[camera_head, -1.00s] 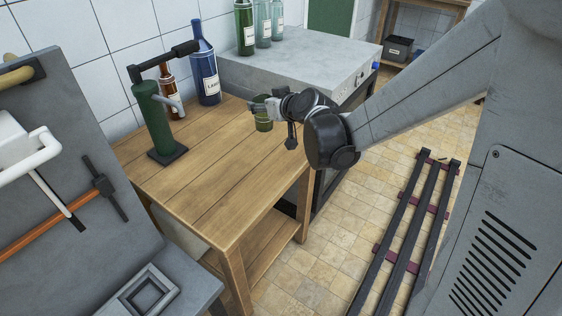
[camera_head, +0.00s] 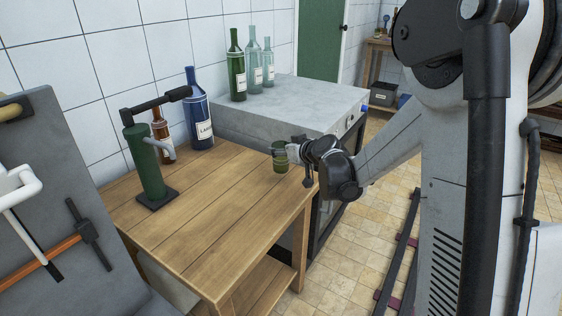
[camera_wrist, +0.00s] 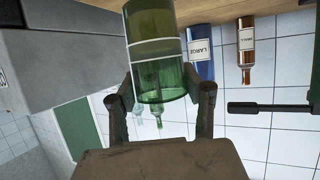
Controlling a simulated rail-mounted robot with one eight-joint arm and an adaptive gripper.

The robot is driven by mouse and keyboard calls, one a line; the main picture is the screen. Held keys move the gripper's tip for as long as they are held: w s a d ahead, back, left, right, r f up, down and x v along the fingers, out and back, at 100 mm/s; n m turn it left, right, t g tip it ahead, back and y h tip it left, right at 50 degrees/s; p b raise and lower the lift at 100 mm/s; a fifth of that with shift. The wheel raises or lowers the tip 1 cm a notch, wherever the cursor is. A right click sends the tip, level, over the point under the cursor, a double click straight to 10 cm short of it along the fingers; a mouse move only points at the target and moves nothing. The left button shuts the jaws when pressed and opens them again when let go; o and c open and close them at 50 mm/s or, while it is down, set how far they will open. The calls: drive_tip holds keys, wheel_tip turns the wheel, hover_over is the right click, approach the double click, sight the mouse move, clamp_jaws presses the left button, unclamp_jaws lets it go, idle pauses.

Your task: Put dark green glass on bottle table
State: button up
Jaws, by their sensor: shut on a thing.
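The dark green glass (camera_head: 280,157) is a small translucent green tumbler. My gripper (camera_head: 287,152) is shut on it from the right side. In the wrist view the glass (camera_wrist: 158,60) stands between the two fingers (camera_wrist: 162,88), with its base cut off at the top of the upside-down picture. The glass is at the far right end of the wooden table (camera_head: 190,235), close to the grey unit. I cannot tell whether its base touches the wood. A blue bottle (camera_head: 199,122) and a brown bottle (camera_head: 160,133) stand at the back of this table.
A green bottle corker (camera_head: 148,170) stands at the table's left. The grey unit (camera_head: 300,105) behind the table bears a green bottle (camera_head: 237,72) and pale bottles (camera_head: 254,70). A grey panel (camera_head: 50,170) borders the left. The table's middle and front are clear.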

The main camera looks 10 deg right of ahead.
sight(286, 160)
drive_tip(key=shift+f+b, duration=0.7)
drive_tip(key=shift+f, duration=1.2)
drive_tip(key=shift+f, duration=0.1)
drive_tip(key=shift+f, duration=0.15)
drive_tip(key=o, duration=1.5)
